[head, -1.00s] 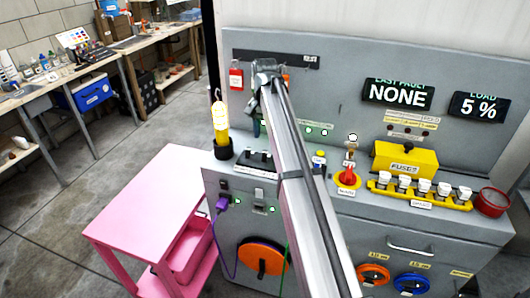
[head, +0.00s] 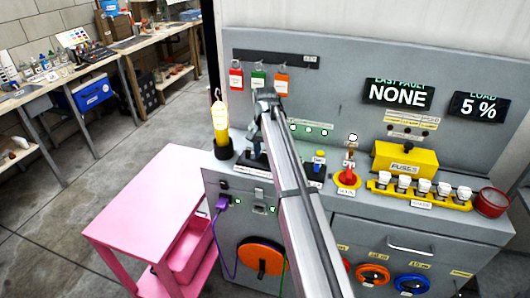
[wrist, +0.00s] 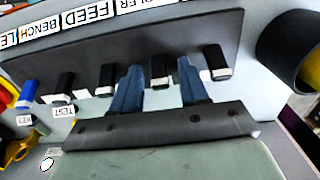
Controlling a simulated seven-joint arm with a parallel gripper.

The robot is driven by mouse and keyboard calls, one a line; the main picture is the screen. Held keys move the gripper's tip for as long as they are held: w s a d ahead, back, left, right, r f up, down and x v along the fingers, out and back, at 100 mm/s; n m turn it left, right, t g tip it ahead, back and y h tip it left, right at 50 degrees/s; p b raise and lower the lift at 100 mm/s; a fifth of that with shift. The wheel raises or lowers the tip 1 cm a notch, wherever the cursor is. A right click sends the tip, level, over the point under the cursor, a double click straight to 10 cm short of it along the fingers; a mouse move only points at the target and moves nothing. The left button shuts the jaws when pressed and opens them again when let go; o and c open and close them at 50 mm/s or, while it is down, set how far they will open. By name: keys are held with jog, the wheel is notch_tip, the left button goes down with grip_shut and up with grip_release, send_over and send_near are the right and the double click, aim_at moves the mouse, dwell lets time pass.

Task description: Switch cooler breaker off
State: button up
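The breaker row is a dark strip (wrist: 228,30) with several black levers with white tips, seen close in the wrist view. Above it are labels, among them BENCH, FEED (wrist: 90,15) and a cut-off one ending in "LER" (wrist: 150,3). My gripper (wrist: 160,82) is open, its two blue fingers apart on either side of one lever (wrist: 158,70), which lies roughly below the "LER" label. I cannot tell whether the fingers touch it. In the head view my gripper (head: 257,150) is low over the breaker row, and my arm hides part of it.
A yellow lamp (head: 220,122) stands just left of the breakers; its dark holder (wrist: 285,45) is at the wrist view's right. Red and orange tags hang on the rack (head: 275,60) above.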

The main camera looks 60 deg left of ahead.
aim_at(264, 159)
grip_shut()
jog(key=shift+s+d, duration=0.1)
jog(key=shift+d, duration=0.05)
jog(key=shift+s+d+r+t+y, duration=0.1)
jog(key=shift+s+d+t+y, duration=0.2)
jog(key=shift+t+y, duration=0.4)
jog(key=shift+s+d+t+y, duration=0.3)
jog(key=shift+d+t+y, duration=0.1)
jog(key=shift+t+y, duration=0.5)
jog(key=shift+s+d+t+y, duration=0.15)
jog(key=shift+s+t+y, duration=0.05)
jog(key=shift+t+y, duration=0.35)
jog(key=shift+s+d+t+y, duration=0.15)
jog(key=shift+t+y, duration=0.4)
jog(key=shift+s+d+f+t+y, duration=0.1)
jog(key=shift+s+f+t+y, duration=0.1)
jog(key=shift+t+y, duration=0.5)
